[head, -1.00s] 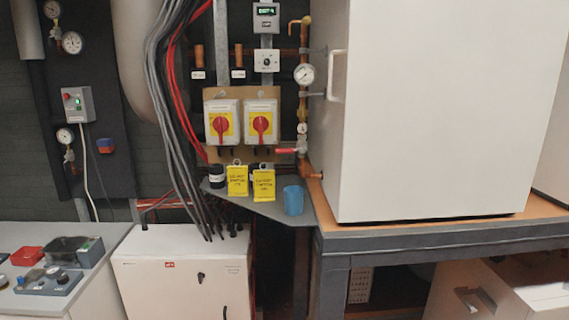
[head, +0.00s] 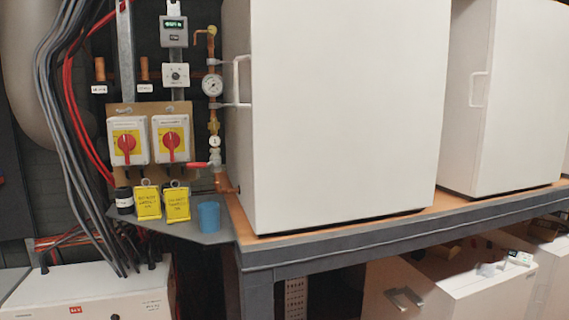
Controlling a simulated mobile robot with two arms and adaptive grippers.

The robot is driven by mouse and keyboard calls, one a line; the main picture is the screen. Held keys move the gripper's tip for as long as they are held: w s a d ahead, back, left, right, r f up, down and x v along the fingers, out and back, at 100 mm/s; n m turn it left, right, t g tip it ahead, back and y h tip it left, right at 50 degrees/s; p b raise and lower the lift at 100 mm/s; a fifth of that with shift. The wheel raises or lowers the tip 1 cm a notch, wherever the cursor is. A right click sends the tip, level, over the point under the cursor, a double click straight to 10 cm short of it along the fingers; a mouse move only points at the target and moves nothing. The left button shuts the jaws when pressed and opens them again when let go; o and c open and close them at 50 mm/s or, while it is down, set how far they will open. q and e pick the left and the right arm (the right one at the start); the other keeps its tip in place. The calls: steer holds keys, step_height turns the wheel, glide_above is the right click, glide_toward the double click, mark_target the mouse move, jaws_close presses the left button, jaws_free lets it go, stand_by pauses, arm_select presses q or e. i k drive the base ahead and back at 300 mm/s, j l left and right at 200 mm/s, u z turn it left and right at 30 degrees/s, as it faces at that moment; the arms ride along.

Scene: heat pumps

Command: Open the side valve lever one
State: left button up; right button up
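A red valve lever (head: 196,164) sits on the side of the vertical copper pipe (head: 213,120), left of the large white cabinet. The lever lies roughly level and points left from the valve body. It is just right of two yellow switch boxes with red rotary knobs, the left switch (head: 127,142) and the right switch (head: 171,141). A round pressure gauge (head: 212,85) is on the same pipe above the lever. Neither of my grippers is in the head view.
A white cabinet (head: 340,110) with a handle stands on a grey-edged bench (head: 330,238). A second white cabinet (head: 515,100) is at right. A small shelf below the lever holds yellow tags (head: 177,205) and a blue cup (head: 208,216). Cables hang at left above a white box (head: 90,292).

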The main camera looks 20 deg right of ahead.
mark_target(216, 162)
steer(key=i+j+z, duration=0.2)
steer(key=z, duration=0.3)
steer(key=i+j+z, duration=0.15)
steer(key=j+z, duration=0.35)
steer(key=i+j+z, duration=0.1)
steer(key=j+z, duration=0.15)
steer(key=z, duration=0.25)
steer(key=j+z, duration=0.5)
steer(key=l, duration=0.1)
